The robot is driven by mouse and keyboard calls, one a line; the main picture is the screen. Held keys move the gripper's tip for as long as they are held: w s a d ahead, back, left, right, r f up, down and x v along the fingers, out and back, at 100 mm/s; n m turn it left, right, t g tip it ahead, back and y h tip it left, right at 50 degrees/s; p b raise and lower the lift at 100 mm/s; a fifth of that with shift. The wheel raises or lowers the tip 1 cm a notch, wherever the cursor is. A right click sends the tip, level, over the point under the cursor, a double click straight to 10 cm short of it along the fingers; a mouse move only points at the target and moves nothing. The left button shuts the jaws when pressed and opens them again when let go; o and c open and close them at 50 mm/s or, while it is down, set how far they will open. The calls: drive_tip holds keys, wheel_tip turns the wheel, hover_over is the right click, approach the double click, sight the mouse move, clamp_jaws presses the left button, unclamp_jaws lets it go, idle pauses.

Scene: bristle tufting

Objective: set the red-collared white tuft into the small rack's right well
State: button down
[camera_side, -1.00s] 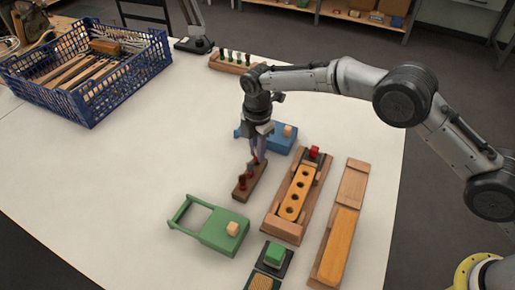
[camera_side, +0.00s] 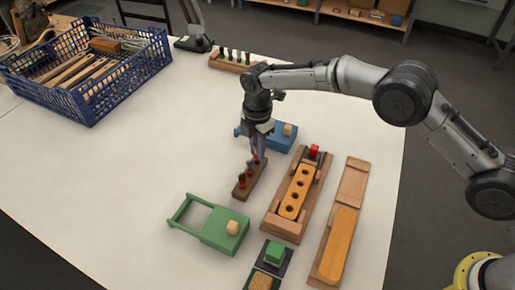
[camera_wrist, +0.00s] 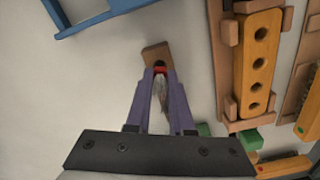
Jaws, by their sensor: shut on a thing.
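The small brown rack (camera_side: 241,194) lies on the white table, left of the wooden block holder. Dark tufts with red collars (camera_side: 249,168) stand along it in the side view. My gripper (camera_side: 258,157) points down over the rack's far end. In the wrist view, the purple fingers of my gripper (camera_wrist: 160,82) are closed on the white tuft (camera_wrist: 160,92), whose red collar (camera_wrist: 160,70) shows at the fingertips. The collar is at or just above the rack (camera_wrist: 156,52). I cannot tell whether the tuft is seated in a well; the fingers hide the other tufts.
An orange block with several holes (camera_side: 295,192) sits in a wooden holder (camera_side: 282,229) right of the rack. A blue device (camera_side: 272,138) stands close behind my gripper, a green one (camera_side: 218,234) in front. A blue crate (camera_side: 95,105) is far left.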

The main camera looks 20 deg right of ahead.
drive_tip(key=shift+f, duration=1)
idle(1.6)
drive_tip(key=shift+c, duration=1.6)
unclamp_jaws()
drive_tip(key=shift+r, duration=0.1)
drive_tip(key=shift+r, duration=3.45)
